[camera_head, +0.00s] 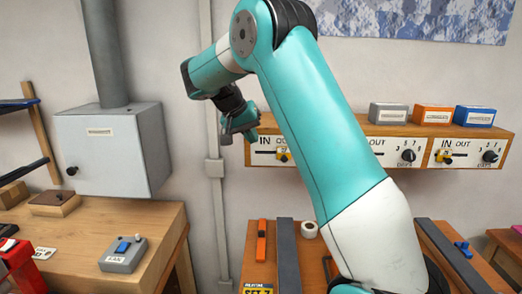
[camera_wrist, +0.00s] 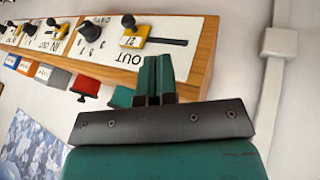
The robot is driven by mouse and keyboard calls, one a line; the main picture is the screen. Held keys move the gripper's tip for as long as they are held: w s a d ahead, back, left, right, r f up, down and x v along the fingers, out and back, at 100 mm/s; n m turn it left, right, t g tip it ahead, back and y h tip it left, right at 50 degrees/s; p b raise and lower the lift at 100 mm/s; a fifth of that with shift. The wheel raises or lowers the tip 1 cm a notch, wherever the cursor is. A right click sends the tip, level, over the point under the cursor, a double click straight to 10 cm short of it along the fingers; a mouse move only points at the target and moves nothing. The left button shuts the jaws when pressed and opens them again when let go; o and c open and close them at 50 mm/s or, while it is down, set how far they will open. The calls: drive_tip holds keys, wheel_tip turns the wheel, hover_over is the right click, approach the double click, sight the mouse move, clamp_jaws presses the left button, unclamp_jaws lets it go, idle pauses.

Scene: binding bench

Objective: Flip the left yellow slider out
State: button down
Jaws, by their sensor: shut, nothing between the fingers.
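The left yellow slider (camera_head: 283,155) is on the leftmost white panel (camera_head: 262,157), on the front of a wooden wall box. It stands at the right end of its dark slot, beneath the OUT lettering. In the upside-down wrist view the slider (camera_wrist: 135,38) is also at the slot's OUT end, with the empty slot running right. My gripper (camera_head: 245,124) is near the box's left end, up and left of the slider. In the wrist view my gripper's fingers (camera_wrist: 157,75) are shut and empty, apart from the slider. They cover part of the panel there.
More panels with dials (camera_head: 408,155) and another yellow slider (camera_head: 447,156) continue right; my arm hides the middle. Grey (camera_head: 388,113), orange (camera_head: 433,116) and blue (camera_head: 474,116) boxes sit on top; a red one (camera_wrist: 87,86) shows in the wrist view. A vertical conduit (camera_head: 214,168) runs left of my gripper.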

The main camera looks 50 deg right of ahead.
drive_tip(key=shift+v, duration=1.65)
drive_tip(key=shift+s, duration=0.1)
drive_tip(key=s+a+f+n+t+y+b, duration=0.25)
drive_tip(key=a+f+n, duration=0.2)
drive_tip(key=a, duration=0.45)
drive_tip(key=s+a+f+n+t+y+b, duration=0.1)
drive_tip(key=s+a+f+n+y+b, duration=0.2)
drive_tip(key=a+n, duration=0.5)
drive_tip(key=s+a+f+n+g+y+b, duration=0.1)
drive_tip(key=s+a+f+n+y+b, duration=0.1)
drive_tip(key=s+a, duration=0.7)
drive_tip(key=s+a+f+n+g+y+b, duration=0.1)
drive_tip(key=s+a+f, duration=0.4)
drive_tip(key=s, duration=0.8)
drive_tip(key=a+n+y+b, duration=0.1)
drive_tip(key=a+n+y, duration=0.1)
drive_tip(key=a, duration=0.1)
drive_tip(key=shift+s+a, duration=0.2)
drive_tip(key=shift+a, duration=0.2)
drive_tip(key=shift+f+g, duration=0.15)
drive_tip(key=shift+g, duration=0.1)
